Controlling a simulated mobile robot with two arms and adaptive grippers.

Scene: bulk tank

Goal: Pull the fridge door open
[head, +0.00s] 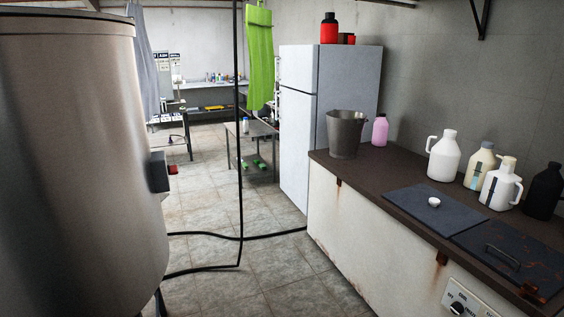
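A tall white fridge (346,85) stands beyond the far end of the counter, against the grey wall. Its front faces left and shows at a steep angle. A shorter upper door (297,68) and a taller lower door (295,150) are divided by a dark seam, and both look shut. A hanging green apron covers a little of the space beside the fridge's left edge. I cannot make out a handle clearly. Neither of my grippers is in view.
A large steel tank (75,170) fills the left side. A brown-topped counter (400,185) on the right holds a metal bucket (346,135) and several bottles. Black hoses (240,237) hang and cross the tiled floor (275,255) between them. A green apron (260,55) hangs ahead.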

